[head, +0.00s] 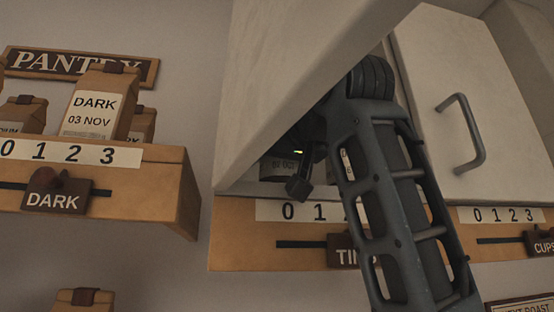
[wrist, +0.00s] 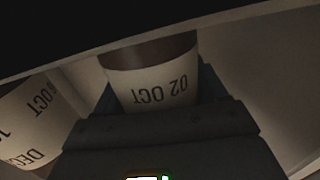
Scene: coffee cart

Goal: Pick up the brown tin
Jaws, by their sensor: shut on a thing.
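In the wrist view a brown tin (wrist: 150,52) with a cream label reading "02 OCT", upside down in this view, stands between the fingers of my gripper (wrist: 157,92). The gripper is shut on it. The tin's lower part is hidden behind the gripper body.
Another labelled tin (wrist: 30,120) stands close at the left of the wrist view. A shelf with coffee bags (head: 100,105) hangs at the left.

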